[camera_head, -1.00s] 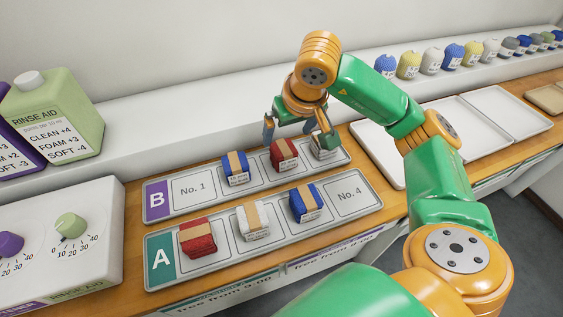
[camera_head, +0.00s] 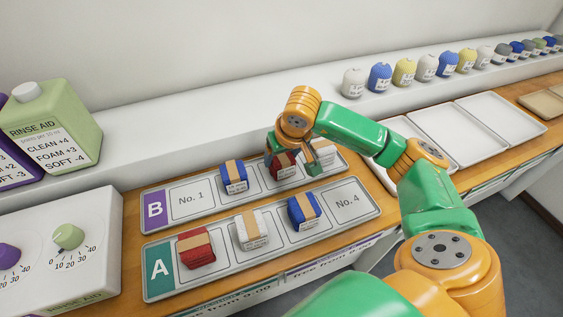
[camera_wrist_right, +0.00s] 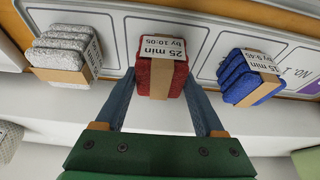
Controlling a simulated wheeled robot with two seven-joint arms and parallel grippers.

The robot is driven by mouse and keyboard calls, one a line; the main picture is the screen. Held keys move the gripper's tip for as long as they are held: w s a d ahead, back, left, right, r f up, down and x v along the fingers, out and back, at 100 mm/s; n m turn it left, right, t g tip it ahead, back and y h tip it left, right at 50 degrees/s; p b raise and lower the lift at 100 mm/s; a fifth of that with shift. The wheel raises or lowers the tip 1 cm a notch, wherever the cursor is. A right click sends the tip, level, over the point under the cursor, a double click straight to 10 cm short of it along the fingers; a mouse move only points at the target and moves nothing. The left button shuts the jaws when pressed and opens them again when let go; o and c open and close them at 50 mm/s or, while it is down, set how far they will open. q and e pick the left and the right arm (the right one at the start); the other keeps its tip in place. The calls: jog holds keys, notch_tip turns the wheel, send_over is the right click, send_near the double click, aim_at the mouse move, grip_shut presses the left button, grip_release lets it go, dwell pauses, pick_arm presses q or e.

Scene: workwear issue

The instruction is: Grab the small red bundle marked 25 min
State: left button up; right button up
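The small red bundle (camera_head: 283,168) with a tan band lies in row B of the tray, between a blue and a grey bundle. In the right wrist view its label on the red bundle (camera_wrist_right: 162,72) reads 25 min, by 10:05. My right gripper (camera_wrist_right: 160,84) is over it, with one blue-grey finger on each side and the fingertips close to its sides. It looks open; contact is not clear. In the head view the right gripper (camera_head: 290,156) partly hides the bundle. A second red bundle (camera_head: 196,250) lies in row A; its label is not readable. My left gripper is not in view.
The blue bundle (camera_wrist_right: 248,78), marked 15 min, and the grey bundle (camera_wrist_right: 66,52) flank the red one closely. Row A (camera_head: 262,268) also holds a white and a blue bundle. A raised white ledge (camera_head: 200,115) runs behind. Empty white trays (camera_head: 460,140) lie to the right.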

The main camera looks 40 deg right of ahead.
jog(key=shift+c, duration=1.3)
jog(key=shift+r, duration=0.1)
